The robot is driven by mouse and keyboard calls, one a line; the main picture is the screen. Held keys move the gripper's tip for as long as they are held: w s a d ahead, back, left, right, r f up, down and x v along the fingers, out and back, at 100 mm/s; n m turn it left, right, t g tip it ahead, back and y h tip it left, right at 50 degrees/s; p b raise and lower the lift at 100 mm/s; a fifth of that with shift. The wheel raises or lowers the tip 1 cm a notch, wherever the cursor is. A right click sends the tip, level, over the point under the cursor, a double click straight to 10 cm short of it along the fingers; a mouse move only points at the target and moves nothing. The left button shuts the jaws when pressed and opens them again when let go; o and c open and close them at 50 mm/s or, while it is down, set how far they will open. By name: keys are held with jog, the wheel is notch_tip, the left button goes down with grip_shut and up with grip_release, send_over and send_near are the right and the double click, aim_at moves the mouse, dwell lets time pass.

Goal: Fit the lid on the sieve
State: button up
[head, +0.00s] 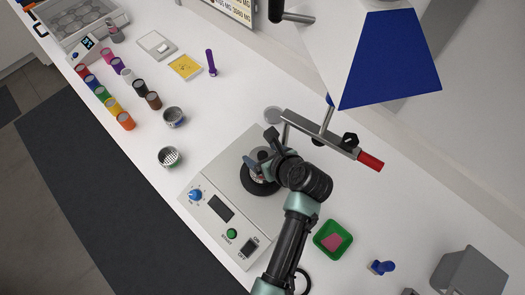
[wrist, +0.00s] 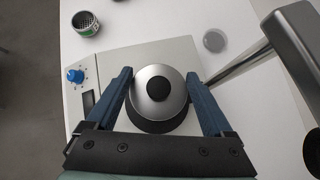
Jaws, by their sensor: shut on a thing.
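The lid (wrist: 146,104) is a round silver disc with a black knob, seen from above in the wrist view. My gripper (wrist: 160,76) is shut on it, with one blue finger on each side. In the head view my gripper (head: 259,163) is over the black round plate (head: 260,190) of the white shaker machine. Something with a little red and white shows under the fingers there, and I cannot make out whether it is the sieve. The lid hides what is directly below it in the wrist view, so I cannot tell whether it touches the sieve.
Two other mesh sieves, one blue-banded (head: 173,117) and one green-banded (head: 170,157), stand left of the machine (head: 205,226). A metal stand with a red-ended bar (head: 369,161) is close on the right. A green tray (head: 333,239) is at the lower right.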

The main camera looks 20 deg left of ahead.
jog(key=shift+f+b, duration=0.5)
jog(key=shift+f, duration=0.5)
jog(key=o, duration=1.3)
jog(key=shift+c, duration=0.2)
jog(key=shift+d+r, duration=0.1)
jog(key=b+v, duration=0.2)
jog(key=v, duration=1)
jog(key=shift+s+d+r, duration=0.15)
jog(key=shift+r, duration=0.1)
